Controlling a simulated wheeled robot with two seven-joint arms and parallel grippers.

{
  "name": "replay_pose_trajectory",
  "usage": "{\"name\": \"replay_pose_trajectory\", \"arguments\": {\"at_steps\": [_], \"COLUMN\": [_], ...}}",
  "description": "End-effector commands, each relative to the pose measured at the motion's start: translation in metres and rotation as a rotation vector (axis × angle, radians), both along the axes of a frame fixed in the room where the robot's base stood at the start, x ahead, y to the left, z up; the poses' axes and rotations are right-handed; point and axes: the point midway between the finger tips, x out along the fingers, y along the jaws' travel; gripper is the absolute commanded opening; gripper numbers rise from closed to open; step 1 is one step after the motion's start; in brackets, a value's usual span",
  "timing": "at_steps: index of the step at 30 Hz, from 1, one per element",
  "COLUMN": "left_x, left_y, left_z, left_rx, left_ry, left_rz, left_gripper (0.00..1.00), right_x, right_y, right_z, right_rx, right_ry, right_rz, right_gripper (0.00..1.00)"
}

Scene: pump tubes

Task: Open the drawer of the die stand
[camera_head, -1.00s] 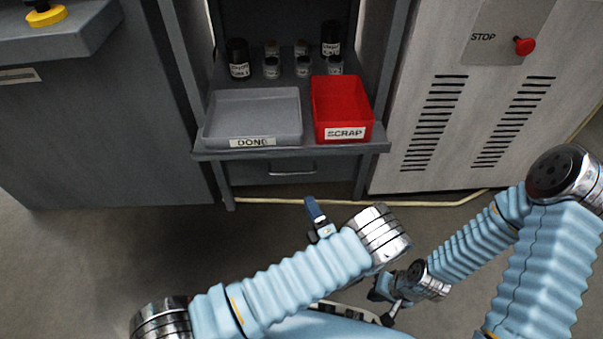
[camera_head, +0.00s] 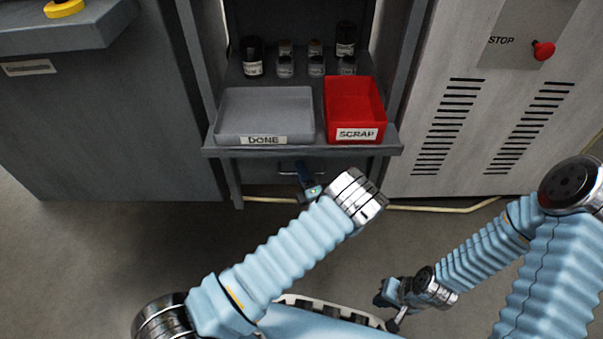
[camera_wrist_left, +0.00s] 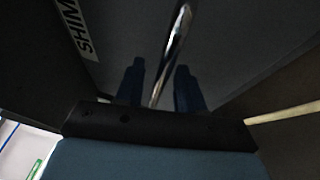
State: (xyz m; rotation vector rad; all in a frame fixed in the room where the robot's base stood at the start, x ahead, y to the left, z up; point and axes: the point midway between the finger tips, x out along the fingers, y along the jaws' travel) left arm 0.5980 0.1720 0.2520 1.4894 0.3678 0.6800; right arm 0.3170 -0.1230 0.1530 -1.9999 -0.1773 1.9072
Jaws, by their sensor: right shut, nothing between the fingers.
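The die stand (camera_head: 224,152) has a closed dark drawer (camera_head: 258,172) under its tray shelf. The drawer's metal bar handle (camera_head: 287,166) is partly hidden by my left gripper (camera_head: 306,182), which is right at the drawer front. In the left wrist view the shiny handle (camera_wrist_left: 176,40) runs between the two dark blue fingertips of my left gripper (camera_wrist_left: 160,85). The fingers stand apart, one on each side of the bar, and contact is not visible. My right gripper (camera_head: 388,302) is shut and empty, low over the floor, well away from the stand.
A grey DONE tray (camera_head: 264,130) and a red SCRAP bin (camera_head: 356,124) sit on the shelf, with several small jars (camera_head: 286,67) behind. A grey cabinet with a red STOP button (camera_head: 543,50) stands right. A pale cable (camera_head: 440,208) lies on the floor.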

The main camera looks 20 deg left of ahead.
Motion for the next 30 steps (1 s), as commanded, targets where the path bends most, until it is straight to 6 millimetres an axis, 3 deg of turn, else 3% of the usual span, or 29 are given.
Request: {"name": "replay_pose_trajectory", "arguments": {"at_steps": [1, 7, 8, 22, 30], "left_x": [0.0, 0.0, 0.0, -0.007, -0.048], "left_y": [0.0, 0.0, 0.0, -0.003, -0.015], "left_z": [0.0, 0.0, 0.0, 0.001, 0.002], "left_rx": [0.0, 0.0, 0.0, 0.0, 0.002], "left_ry": [0.0, 0.0, 0.0, 0.001, 0.004], "left_rz": [0.0, 0.0, 0.0, -0.001, -0.002], "left_gripper": [0.32, 0.01, 0.0, 0.0, 0.0], "right_x": [0.0, 0.0, 0.0, 0.0, -0.001], "right_y": [0.0, 0.0, 0.0, 0.0, 0.0], "right_z": [0.0, 0.0, 0.0, 0.003, 0.017], "right_rx": [0.0, 0.0, 0.0, 0.0, 0.001], "right_ry": [0.0, 0.0, 0.0, 0.001, 0.003], "right_rz": [0.0, 0.0, 0.0, 0.0, 0.002], "right_gripper": [0.0, 0.0, 0.0, 0.0, 0.0]}}
